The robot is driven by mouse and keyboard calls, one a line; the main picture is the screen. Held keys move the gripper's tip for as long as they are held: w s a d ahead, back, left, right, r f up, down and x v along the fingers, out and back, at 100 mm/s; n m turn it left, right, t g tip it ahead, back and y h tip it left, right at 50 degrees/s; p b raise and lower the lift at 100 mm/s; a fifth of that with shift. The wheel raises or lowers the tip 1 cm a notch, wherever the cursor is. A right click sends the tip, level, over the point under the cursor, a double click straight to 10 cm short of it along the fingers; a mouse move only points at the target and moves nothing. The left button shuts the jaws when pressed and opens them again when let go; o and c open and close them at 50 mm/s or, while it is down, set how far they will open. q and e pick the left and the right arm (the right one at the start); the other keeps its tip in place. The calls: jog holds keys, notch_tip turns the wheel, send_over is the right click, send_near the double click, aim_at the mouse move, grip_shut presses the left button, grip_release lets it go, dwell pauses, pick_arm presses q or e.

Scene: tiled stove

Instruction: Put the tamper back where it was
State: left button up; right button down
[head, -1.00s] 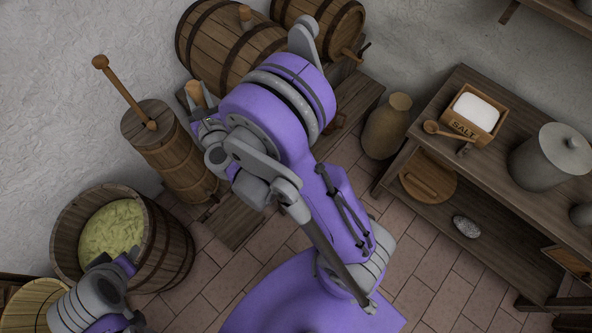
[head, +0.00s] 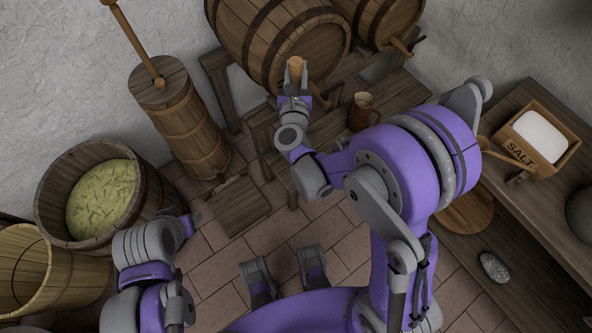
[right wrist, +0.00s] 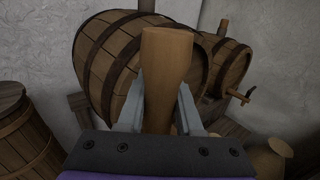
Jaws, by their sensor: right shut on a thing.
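The tamper, a light wooden piece with a rounded end, stands up between the fingers of my right gripper (head: 295,76). In the right wrist view the tamper (right wrist: 167,75) fills the gap between the two grey fingers, and its lower part is hidden. In the head view only the tamper's top (head: 296,65) shows, in front of the large barrel. The right gripper is shut on it.
A tub of shredded cabbage (head: 102,198) and a wooden churn (head: 185,125) stand at left. The large barrel (head: 275,35) lies on a rack behind my right gripper. A brown mug (head: 362,112) stands on the bench. The salt box (head: 538,140) sits on the right table.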

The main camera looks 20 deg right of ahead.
pick_arm(q)
notch_tip(320, 180, down, 12)
jog(key=b, duration=0.9)
jog(key=shift+w, duration=0.2)
pick_arm(e)
notch_tip(320, 180, down, 16)
jog(key=shift+w+a+r+m+h, duration=0.15)
jog(key=shift+w+a+m+h, duration=0.2)
jog(key=shift+w, duration=0.1)
pick_arm(q)
jog(key=shift+d+f, duration=0.1)
pick_arm(e)
jog(key=shift+f, duration=0.2)
pick_arm(q)
jog(key=shift+f, duration=0.1)
pick_arm(e)
jog(key=c, duration=0.6)
grip_release()
jog(key=shift+r, duration=0.1)
